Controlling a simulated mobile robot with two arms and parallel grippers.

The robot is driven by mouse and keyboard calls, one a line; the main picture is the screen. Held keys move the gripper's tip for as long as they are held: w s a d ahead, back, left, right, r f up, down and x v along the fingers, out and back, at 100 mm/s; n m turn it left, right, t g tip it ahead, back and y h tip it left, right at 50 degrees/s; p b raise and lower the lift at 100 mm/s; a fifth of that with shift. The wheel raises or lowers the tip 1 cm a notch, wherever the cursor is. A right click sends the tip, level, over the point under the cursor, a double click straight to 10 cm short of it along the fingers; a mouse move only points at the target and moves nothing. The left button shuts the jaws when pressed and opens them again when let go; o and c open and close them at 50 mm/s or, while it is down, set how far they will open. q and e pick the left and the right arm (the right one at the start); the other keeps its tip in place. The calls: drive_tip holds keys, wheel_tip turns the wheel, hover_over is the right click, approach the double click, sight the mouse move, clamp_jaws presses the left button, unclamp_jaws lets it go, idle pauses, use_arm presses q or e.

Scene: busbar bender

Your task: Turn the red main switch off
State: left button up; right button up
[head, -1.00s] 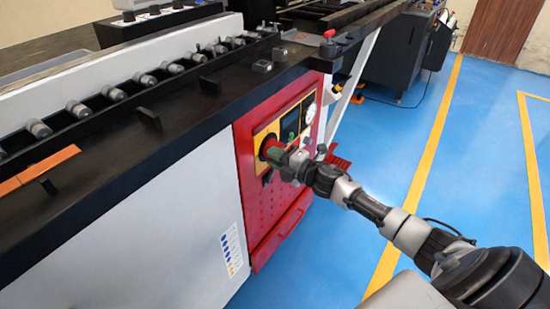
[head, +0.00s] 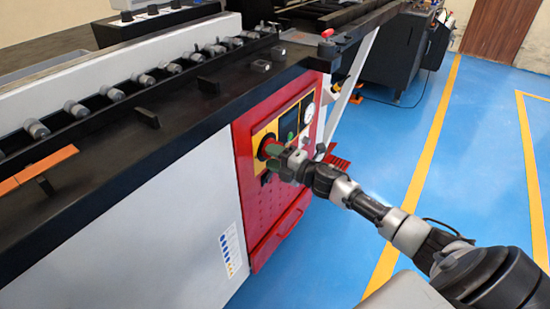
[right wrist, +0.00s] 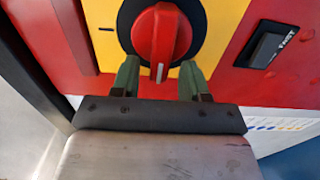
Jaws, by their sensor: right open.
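The red main switch (right wrist: 161,38) is a red rotary knob on a round black base, set in a yellow plate. In the right wrist view its handle stands upright in the picture, with a white mark at its lower end. My right gripper (right wrist: 160,74) is open, its two green fingers just below the knob, one on each side of its lower end. I cannot tell whether they touch it. In the head view the switch (head: 269,143) shows partly behind my right gripper (head: 272,158). My left gripper is in neither view.
The switch sits on the machine's red front panel (head: 259,217), with gauges above right of it. A black slider marked FAST (right wrist: 265,45) is right of the switch. The black machine bed (head: 110,160) juts out above the panel. Blue floor (head: 480,180) lies open to the right.

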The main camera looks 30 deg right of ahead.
drive_tip(key=v, duration=1)
drive_tip(key=shift+s, duration=0.4)
drive_tip(key=shift+d, duration=0.1)
